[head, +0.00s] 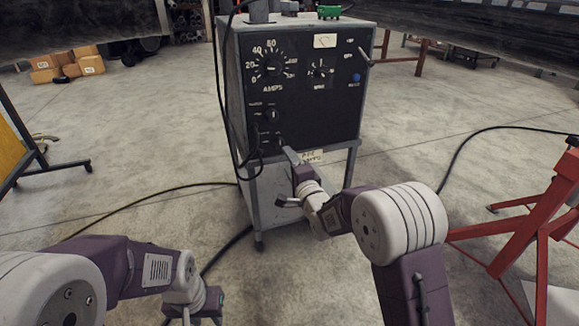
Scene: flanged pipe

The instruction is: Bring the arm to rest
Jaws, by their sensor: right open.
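My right arm comes in from the lower right and reaches toward the front of a dark welding power unit (308,110). My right gripper (284,178) is open with nothing between its fingers. Its upper finger overlaps the lower edge of the unit's panel in the picture; I cannot tell whether it touches. My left arm comes in from the lower left and bends down. My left gripper (208,318) is at the bottom edge, mostly cut off, and its fingertips are hidden.
A red metal stand (535,215) is at the right, close to my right arm. A yellow panel on a dark stand (14,145) is at the left. Cables (150,195) cross the concrete floor. Orange boxes (68,65) lie far back left. Open floor lies left of the unit.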

